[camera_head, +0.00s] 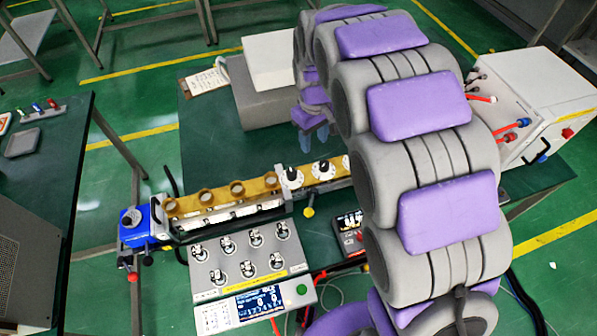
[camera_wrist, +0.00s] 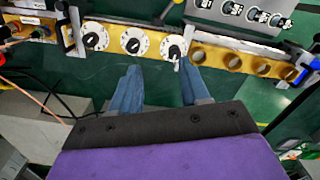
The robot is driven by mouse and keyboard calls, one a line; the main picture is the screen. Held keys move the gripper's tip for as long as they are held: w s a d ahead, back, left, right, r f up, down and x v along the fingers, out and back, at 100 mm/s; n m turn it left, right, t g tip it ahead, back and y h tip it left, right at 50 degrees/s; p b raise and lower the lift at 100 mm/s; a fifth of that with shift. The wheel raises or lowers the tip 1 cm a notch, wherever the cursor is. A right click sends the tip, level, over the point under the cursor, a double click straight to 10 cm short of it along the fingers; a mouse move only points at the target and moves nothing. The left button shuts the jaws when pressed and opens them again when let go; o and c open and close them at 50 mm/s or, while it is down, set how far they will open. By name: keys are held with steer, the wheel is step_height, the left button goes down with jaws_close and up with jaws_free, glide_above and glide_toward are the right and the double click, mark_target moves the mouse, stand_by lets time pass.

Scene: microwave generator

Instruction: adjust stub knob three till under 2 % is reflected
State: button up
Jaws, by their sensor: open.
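A brass waveguide (camera_head: 215,195) carries a row of round white dials with black knobs; two show clearly in the head view, a left knob (camera_head: 292,176) and another knob (camera_head: 322,169), and my arm partly hides a further one. The wrist view shows three: a left knob (camera_wrist: 93,39), a middle knob (camera_wrist: 132,43) and a right knob (camera_wrist: 174,48). I cannot read which is number three. My gripper (camera_wrist: 162,66) is open and empty, its blue fingers apart, just short of the middle and right dials. It also shows in the head view (camera_head: 314,134).
A control box (camera_head: 250,275) with a lit display (camera_head: 262,303) stands in front; its reading is too small to tell. A grey-and-white box (camera_head: 265,95) is behind, and a white unit (camera_head: 545,100) with cables is at right.

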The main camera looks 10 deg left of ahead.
steer(key=n, duration=0.2)
glide_above(291, 171)
step_height(291, 171, down, 4)
step_height(291, 171, down, 17)
steer(key=shift+b, duration=0.8)
steer(key=c, duration=0.8)
